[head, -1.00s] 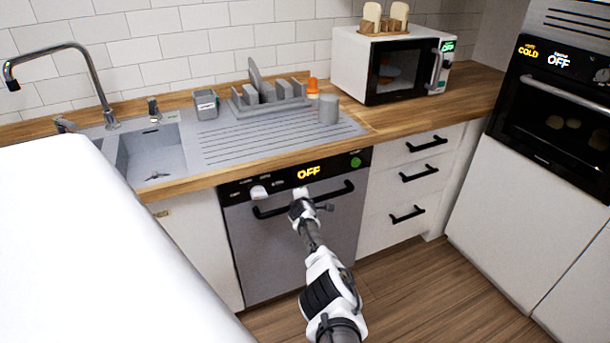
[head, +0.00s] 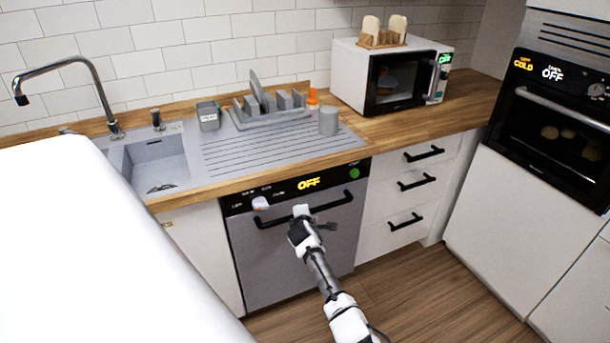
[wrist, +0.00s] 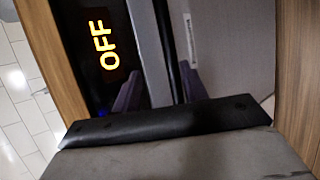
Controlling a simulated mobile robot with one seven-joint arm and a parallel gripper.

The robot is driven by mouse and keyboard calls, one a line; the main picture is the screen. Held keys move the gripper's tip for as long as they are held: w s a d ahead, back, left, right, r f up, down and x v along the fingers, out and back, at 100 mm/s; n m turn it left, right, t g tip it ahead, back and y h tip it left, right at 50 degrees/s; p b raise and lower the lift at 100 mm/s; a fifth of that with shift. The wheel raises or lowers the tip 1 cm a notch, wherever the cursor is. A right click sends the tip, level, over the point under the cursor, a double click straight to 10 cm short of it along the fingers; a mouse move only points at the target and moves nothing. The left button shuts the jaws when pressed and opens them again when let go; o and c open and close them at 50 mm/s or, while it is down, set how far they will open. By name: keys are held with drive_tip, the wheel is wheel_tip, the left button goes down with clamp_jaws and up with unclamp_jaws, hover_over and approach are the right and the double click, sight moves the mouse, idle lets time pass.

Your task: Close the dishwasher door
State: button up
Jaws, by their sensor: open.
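The dishwasher (head: 290,255) has a grey front and a black control strip with a lit "OFF" display (head: 309,183). Its door stands upright under the counter and looks about level with the neighbouring fronts; a small gap cannot be ruled out. A black bar handle (head: 335,203) runs across the top of the door. My gripper (head: 301,211) is at the middle of this handle and hides part of it. In the wrist view my gripper (wrist: 160,88) has its fingers apart, facing the door front beside the "OFF" display (wrist: 104,43). Contact with the handle cannot be told.
The wooden counter (head: 430,118) above holds a sink (head: 157,165), a dish rack (head: 270,118) and a microwave (head: 390,75). White drawers with black handles (head: 418,182) stand right of the dishwasher. The wooden floor (head: 420,290) in front is clear.

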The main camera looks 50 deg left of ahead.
drive_tip(key=shift+v, duration=1.95)
drive_tip(key=shift+f, duration=0.1)
